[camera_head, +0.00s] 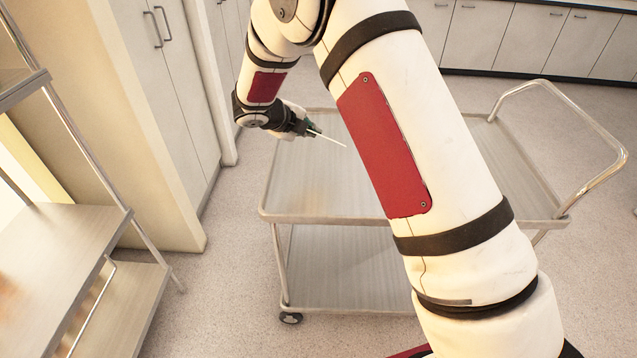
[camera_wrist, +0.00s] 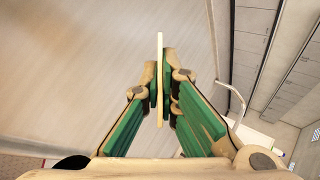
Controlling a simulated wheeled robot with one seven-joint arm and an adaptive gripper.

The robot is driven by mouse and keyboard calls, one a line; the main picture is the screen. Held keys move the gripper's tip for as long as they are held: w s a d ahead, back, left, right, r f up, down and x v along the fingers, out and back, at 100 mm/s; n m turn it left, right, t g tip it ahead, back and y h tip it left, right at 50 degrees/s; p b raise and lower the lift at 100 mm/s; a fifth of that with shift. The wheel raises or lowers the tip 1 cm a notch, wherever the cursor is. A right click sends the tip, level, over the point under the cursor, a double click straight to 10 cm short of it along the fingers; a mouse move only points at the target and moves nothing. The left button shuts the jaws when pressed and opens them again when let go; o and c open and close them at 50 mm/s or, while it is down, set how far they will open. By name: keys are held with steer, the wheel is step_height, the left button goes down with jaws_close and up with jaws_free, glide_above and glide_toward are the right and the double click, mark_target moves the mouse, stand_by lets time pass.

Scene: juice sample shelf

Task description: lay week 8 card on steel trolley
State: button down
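The steel trolley (camera_head: 325,190) stands in the middle of the head view, with an upper tray and a lower shelf. Its upper tray seems to fill the left of the wrist view (camera_wrist: 75,65). My gripper (camera_head: 312,131) is over the far left part of the upper tray. In the wrist view its green-padded fingers (camera_wrist: 162,88) are closed on a thin pale card (camera_wrist: 160,50), seen edge-on. The card (camera_head: 332,140) shows as a thin white strip in the head view. No print on it can be read. The gap between card and tray cannot be judged.
My arm hides the middle of the trolley. The visible upper tray (camera_head: 285,195) is bare. The trolley's push handle (camera_head: 606,150) rises at the right. A metal shelf rack (camera_head: 70,240) stands at the left, and cabinets (camera_head: 520,38) line the back.

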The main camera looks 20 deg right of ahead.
steer(key=shift+f+b, duration=2.15)
steer(key=shift+f, duration=3)
steer(key=c, duration=2)
jaws_free()
steer(key=shift+o, duration=0.2)
steer(key=shift+r, duration=0.1)
steer(key=p+v, duration=0.3)
steer(key=v, duration=0.5)
steer(key=shift+p, duration=0.4)
step_height(320, 180, up, 8)
steer(key=s+a+p, duration=0.1)
steer(key=a+p, duration=0.1)
steer(key=p, duration=0.1)
steer(key=shift+s, duration=0.25)
